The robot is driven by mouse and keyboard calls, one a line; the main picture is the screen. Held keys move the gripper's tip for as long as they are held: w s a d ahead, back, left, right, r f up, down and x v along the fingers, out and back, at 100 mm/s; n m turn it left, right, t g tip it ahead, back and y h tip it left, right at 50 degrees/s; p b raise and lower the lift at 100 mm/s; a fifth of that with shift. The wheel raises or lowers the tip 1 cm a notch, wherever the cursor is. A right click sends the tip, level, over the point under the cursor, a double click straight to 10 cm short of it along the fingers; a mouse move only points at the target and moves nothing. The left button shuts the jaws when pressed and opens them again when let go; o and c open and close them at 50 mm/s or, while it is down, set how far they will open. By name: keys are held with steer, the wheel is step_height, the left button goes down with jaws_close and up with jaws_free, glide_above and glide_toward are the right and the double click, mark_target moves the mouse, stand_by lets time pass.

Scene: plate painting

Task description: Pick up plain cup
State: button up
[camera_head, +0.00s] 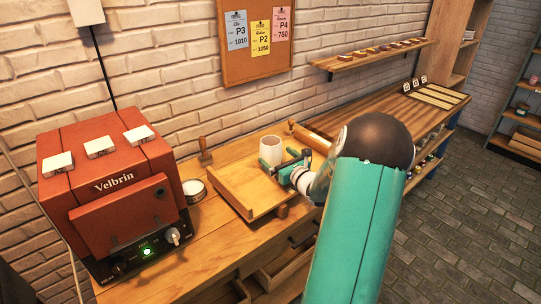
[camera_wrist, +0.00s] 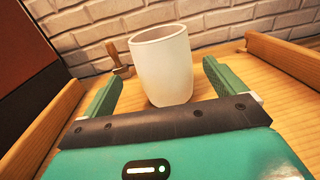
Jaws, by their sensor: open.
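The plain cup (camera_head: 270,150) is white and stands upright on a wooden tray (camera_head: 224,187) on the workbench. In the wrist view the cup (camera_wrist: 163,66) stands just ahead of my gripper (camera_wrist: 160,80), roughly between the lines of its two green fingers. My gripper (camera_head: 288,164) is open and empty. In the head view it is low over the tray, to the right of the cup. The wrist view does not show clearly whether the fingertips reach past the cup's near side.
A red Velbrin kiln (camera_head: 112,185) stands left on the bench, with a small round tin (camera_head: 194,191) beside it. A wooden stamp (camera_head: 204,152) stands behind the tray. A rolling pin (camera_head: 311,138) lies right of the cup. Raised tray walls flank my gripper.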

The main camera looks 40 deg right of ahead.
steer(key=w, duration=0.1)
steer(key=w+d, duration=0.1)
steer(key=w, duration=0.3)
steer(key=shift+d, duration=0.25)
steer(key=c, duration=1.2)
